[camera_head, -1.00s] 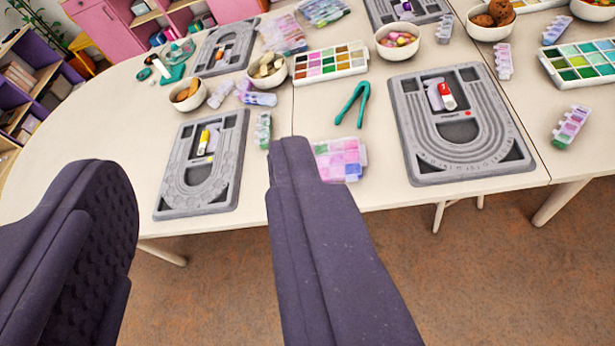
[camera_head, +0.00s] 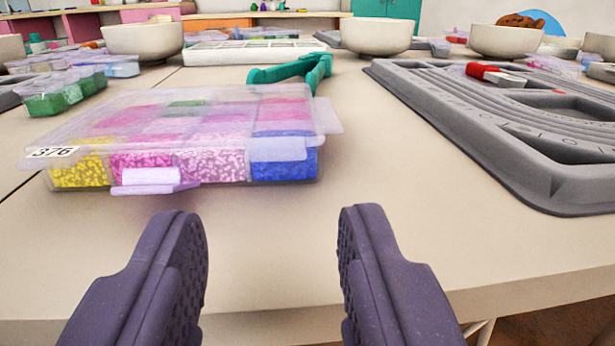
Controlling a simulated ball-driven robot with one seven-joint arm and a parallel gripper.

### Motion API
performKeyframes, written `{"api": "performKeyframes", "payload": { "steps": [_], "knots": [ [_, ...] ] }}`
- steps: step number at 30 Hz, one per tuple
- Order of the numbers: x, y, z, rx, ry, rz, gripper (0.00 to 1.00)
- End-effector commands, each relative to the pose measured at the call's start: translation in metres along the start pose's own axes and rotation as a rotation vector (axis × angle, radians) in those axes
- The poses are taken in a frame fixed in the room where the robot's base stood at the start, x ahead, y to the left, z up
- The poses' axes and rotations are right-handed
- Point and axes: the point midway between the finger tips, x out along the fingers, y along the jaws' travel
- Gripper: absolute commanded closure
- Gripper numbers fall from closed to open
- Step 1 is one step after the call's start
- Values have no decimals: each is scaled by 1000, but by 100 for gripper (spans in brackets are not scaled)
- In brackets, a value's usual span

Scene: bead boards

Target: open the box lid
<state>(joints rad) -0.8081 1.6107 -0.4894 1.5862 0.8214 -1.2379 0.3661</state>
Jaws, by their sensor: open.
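A clear plastic bead box (camera_head: 215,168) sits near the table's front edge, left of centre. Its compartments hold yellow, pink, pale pink and blue beads. Its translucent lid (camera_head: 150,112) lies over the top, closed or nearly so, with a label reading 376 at the front left corner. A pale lilac latch tab (camera_head: 150,180) sticks out at the front. My gripper (camera_head: 273,225) is open and empty, its two purple fingers in front of the box and apart from it.
A grey bead board (camera_head: 480,125) with a red-capped item lies to the right. Green pliers (camera_head: 295,72) lie just behind the box. Small bead boxes (camera_head: 60,90), white bowls (camera_head: 140,40) and a white tray (camera_head: 245,52) stand farther back. The table front is clear.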

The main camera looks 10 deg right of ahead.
Motion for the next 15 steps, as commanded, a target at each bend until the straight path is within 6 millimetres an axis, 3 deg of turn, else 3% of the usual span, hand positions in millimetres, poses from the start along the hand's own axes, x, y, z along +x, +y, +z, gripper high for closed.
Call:
{"api": "performKeyframes", "payload": {
  "steps": [9,15],
  "knots": [
    [54,0,2,3,1,1,57],
    [65,0,0,2,-1,1,57]
  ]
}}
